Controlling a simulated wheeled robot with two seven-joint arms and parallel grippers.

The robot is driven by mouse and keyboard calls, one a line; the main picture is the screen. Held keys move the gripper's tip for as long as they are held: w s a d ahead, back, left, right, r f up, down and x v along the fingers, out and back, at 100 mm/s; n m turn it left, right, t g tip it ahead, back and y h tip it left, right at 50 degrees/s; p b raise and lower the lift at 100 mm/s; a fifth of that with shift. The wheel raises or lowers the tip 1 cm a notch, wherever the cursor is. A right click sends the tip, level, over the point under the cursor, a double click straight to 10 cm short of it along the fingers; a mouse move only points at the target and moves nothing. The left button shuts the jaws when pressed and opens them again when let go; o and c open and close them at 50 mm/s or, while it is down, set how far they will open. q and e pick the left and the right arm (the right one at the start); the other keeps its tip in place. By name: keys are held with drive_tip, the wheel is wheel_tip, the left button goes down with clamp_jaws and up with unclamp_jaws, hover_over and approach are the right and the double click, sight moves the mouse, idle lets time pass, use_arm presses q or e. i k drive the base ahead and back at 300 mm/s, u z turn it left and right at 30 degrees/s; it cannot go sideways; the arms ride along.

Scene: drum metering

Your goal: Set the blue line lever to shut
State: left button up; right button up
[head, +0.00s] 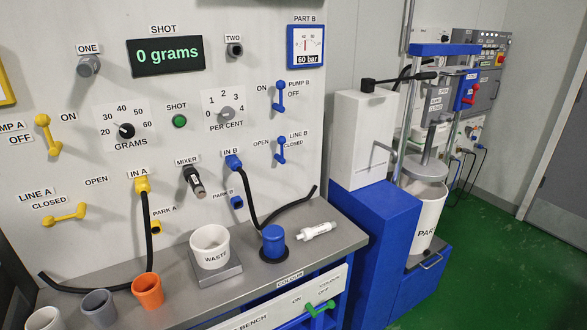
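The blue line lever (281,150) is on the upright white panel, right of centre, beside the LINE B label (298,135). Its handle stands upright, roughly vertical. The word OPEN (261,143) is to its left and CLOSED (293,145) is close to its right. I cannot tell for certain from the labels which setting the handle marks. Nothing touches the lever. Neither of my grippers is in view.
A similar blue PUMP B lever (280,98) is just above. The blue IN B fitting (234,162) with a black hose is to the left. A white-and-blue machine (365,140) stands right.

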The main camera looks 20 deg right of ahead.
sight(281, 141)
drive_tip(key=u, duration=0.35)
drive_tip(key=k, duration=0.25)
drive_tip(key=z, duration=1.4)
drive_tip(key=i, duration=0.85)
drive_tip(key=u, duration=0.6)
drive_tip(key=i, duration=0.75)
drive_tip(key=u, duration=0.85)
